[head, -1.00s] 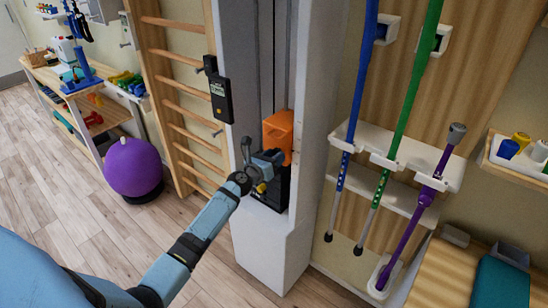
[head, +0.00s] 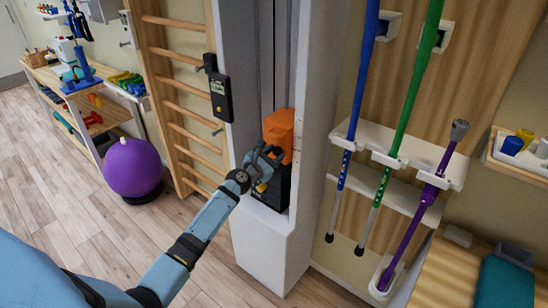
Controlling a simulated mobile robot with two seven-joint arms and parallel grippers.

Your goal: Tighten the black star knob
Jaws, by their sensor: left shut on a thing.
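An orange block (head: 279,127) sits above a black block (head: 276,190) inside the tall white column. My left gripper (head: 268,158) is at the front of these blocks, shut on the black star knob. The knob is mostly hidden by the jaws, so its shape and how far it is turned cannot be told. My right gripper is not in the head view.
The white column (head: 310,120) walls in the blocks on both sides. Wooden wall bars (head: 180,85) with a black device (head: 220,96) stand on the left. A rack (head: 392,160) holds blue, green and purple poles on the right. A purple ball (head: 132,167) rests on the floor.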

